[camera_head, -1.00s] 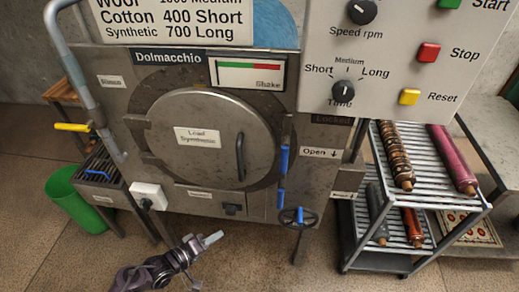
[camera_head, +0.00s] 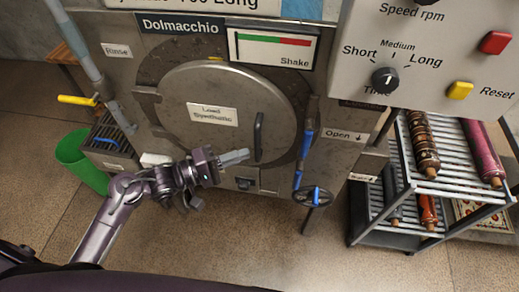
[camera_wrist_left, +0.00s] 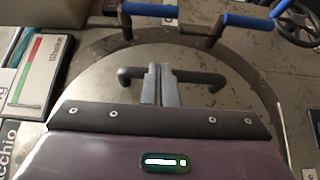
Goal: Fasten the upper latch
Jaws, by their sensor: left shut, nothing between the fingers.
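The round grey door (camera_head: 205,90) lies closed in the machine front, with a dark bar handle (camera_head: 258,136) on its right part. The upper latch (camera_head: 308,136), with a blue grip, is at the door's right edge. The lower latch (camera_head: 297,180) is just below it. My left gripper (camera_head: 247,155) is shut and empty in front of the door, left of both latches and apart from them. In the left wrist view its fingers (camera_wrist_left: 161,84) overlap the door handle (camera_wrist_left: 205,78); the upper latch (camera_wrist_left: 150,10) and lower latch (camera_wrist_left: 248,20) show beyond. Whether the fingers touch the handle is unclear.
A control box (camera_head: 420,50) juts out at the upper right. A black handwheel (camera_head: 312,196) sits below the latches. A rack of rolled rugs (camera_head: 375,225) stands right, a green bucket (camera_head: 78,158) left. The floor in front is clear.

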